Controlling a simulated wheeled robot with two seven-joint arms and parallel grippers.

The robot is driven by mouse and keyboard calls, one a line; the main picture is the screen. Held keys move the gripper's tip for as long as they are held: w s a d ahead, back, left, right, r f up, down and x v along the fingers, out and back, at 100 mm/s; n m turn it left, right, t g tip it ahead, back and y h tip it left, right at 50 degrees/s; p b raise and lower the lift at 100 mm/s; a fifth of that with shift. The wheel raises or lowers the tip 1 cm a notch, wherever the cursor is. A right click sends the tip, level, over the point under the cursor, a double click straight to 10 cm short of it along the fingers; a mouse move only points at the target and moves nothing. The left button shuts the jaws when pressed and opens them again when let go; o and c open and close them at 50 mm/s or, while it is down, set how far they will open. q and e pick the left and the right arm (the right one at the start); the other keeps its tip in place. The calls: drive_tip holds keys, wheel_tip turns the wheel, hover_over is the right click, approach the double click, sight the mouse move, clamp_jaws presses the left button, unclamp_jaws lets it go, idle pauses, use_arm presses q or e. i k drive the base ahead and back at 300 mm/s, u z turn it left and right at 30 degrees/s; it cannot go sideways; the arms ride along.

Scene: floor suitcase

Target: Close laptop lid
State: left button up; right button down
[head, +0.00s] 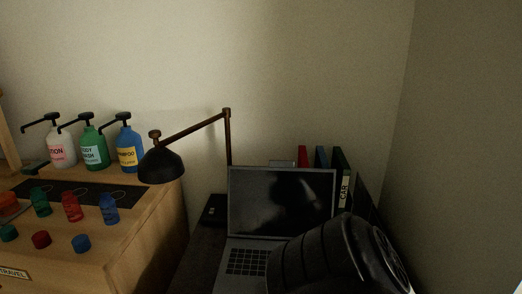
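The laptop (282,199) stands open on a dark desk, its lid upright with a dark, reflective screen. Part of its keyboard (246,262) shows at the lower left. A large dark ribbed part, which looks like one of my arm links, covers the lower right of the laptop and part of the keyboard. I cannot see the fingers of either gripper.
A dark desk lamp (162,165) stands left of the laptop on a jointed arm. Books (341,180) stand behind the lid. At left, a wooden cabinet (120,255) holds pump bottles (127,148) and small coloured bottles (72,207). Walls close off the back and right.

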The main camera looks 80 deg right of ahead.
sight(279, 200)
drive_tip(key=z, duration=1.45)
